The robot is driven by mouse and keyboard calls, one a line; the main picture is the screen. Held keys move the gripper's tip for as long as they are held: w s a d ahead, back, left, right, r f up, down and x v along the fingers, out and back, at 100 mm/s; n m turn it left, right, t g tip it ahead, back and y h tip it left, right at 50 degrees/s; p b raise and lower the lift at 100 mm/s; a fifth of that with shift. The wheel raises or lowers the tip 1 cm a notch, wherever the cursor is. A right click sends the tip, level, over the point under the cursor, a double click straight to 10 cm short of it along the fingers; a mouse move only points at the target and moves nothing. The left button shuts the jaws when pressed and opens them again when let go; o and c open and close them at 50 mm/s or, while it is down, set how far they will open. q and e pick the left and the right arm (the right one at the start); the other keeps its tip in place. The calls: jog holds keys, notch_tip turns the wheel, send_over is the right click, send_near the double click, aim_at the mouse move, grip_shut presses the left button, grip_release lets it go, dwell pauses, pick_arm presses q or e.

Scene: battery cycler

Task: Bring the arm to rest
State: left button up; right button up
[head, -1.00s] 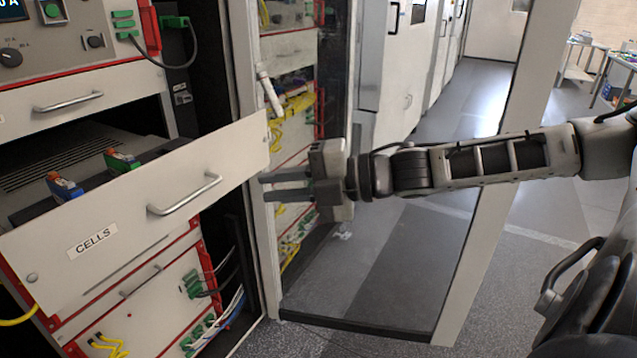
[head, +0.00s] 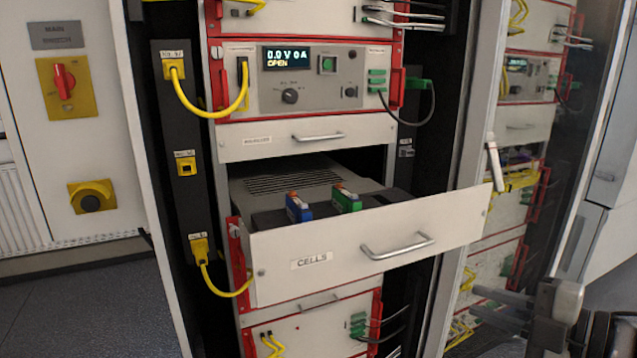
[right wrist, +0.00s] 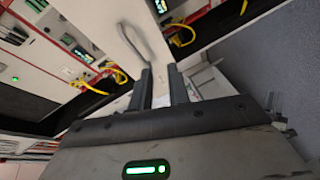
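My right gripper (head: 474,300) is at the lower right of the head view, in front of the cabinet's right side and its open glass door. Its two fingers point left and stand apart with nothing held. In the right wrist view the fingers (right wrist: 161,80) also show a gap between them, with only background behind. The gripper is to the right of the open drawer (head: 370,262) marked CELLS and lower than its handle (head: 398,247), apart from both. My left gripper is not in view.
The drawer sticks out of the rack and holds a blue cell (head: 298,208) and a green cell (head: 346,200). Above it is a cycler panel (head: 310,78) reading OPEN. Yellow cables (head: 215,112) hang at the left. Clear floor (head: 85,305) lies at the lower left.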

jog(key=s+a+f+m+h, duration=0.2)
jog(key=s+f+m, duration=0.3)
jog(key=f, duration=0.5)
jog(key=s+a+f+m+g+h, duration=0.1)
jog(key=s+a+f+m+h, duration=0.2)
jog(key=s+a+f+m, duration=0.2)
jog(key=s+a+f+m+g+h, duration=0.1)
jog(key=s+a+f+m+h, duration=0.2)
jog(key=f+m, duration=0.7)
notch_tip(320, 180, down, 6)
jog(key=shift+s+a+f+m, duration=0.1)
jog(key=shift+s+a+m, duration=0.25)
jog(key=shift+s, duration=0.85)
jog(key=shift+w+a, duration=0.1)
jog(key=shift+a, duration=0.05)
